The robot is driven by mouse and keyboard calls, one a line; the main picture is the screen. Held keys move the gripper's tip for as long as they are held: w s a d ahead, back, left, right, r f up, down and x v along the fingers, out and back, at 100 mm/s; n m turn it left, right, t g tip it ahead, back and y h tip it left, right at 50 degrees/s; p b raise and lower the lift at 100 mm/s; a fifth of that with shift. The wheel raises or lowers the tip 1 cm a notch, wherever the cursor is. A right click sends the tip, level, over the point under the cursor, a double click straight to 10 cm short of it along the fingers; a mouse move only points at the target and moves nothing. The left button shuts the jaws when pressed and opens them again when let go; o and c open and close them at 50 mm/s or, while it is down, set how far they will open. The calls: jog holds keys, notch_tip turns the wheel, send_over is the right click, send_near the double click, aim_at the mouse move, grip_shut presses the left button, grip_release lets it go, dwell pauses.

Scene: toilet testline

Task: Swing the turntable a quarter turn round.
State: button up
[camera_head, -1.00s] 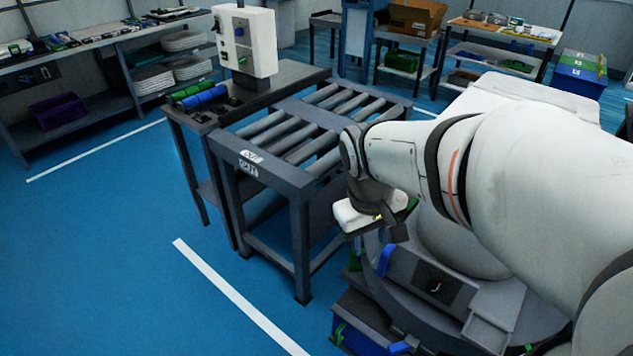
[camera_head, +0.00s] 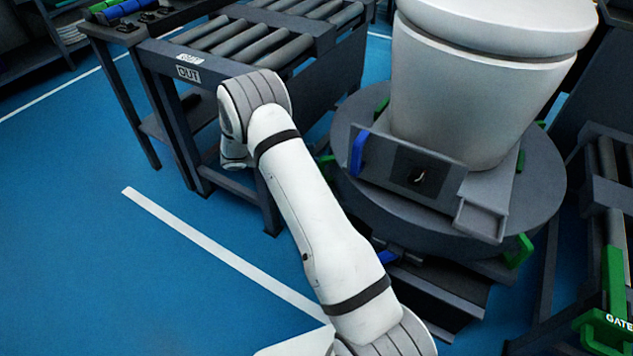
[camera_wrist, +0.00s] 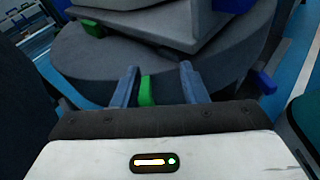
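The turntable (camera_head: 540,192) is a round grey disc at centre right in the head view, bearing a large white toilet (camera_head: 470,95) on a grey fixture. Green tabs stand around its rim, one at the front right (camera_head: 519,250). In the wrist view the grey disc (camera_wrist: 82,62) fills the upper middle. My gripper (camera_wrist: 159,72) is open, its two fingers pointing at the disc. An upright green tab (camera_wrist: 147,92) shows between the fingers, nearer the left one; I cannot tell whether they touch.
A roller conveyor table marked OUT (camera_head: 225,75) stands left of the turntable, close to my arm. Another roller stand with a green gate (camera_head: 612,275) is at the right. A blue handle (camera_head: 358,153) is on the fixture. The blue floor at the left is clear.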

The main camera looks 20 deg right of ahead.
jog(key=w+a+f+n+t+h+b, duration=0.2)
jog(key=w+f+n+t+h+b, duration=0.1)
jog(key=f, duration=0.9)
jog(key=d, duration=0.2)
jog(key=d+b, duration=0.1)
jog(key=d, duration=0.2)
jog(key=w+d, duration=0.1)
jog(key=d, duration=0.2)
jog(key=shift+b, duration=0.4)
jog(key=shift+c, duration=0.3)
jog(key=shift+s+n, duration=0.1)
jog(key=shift+n, duration=0.2)
grip_shut()
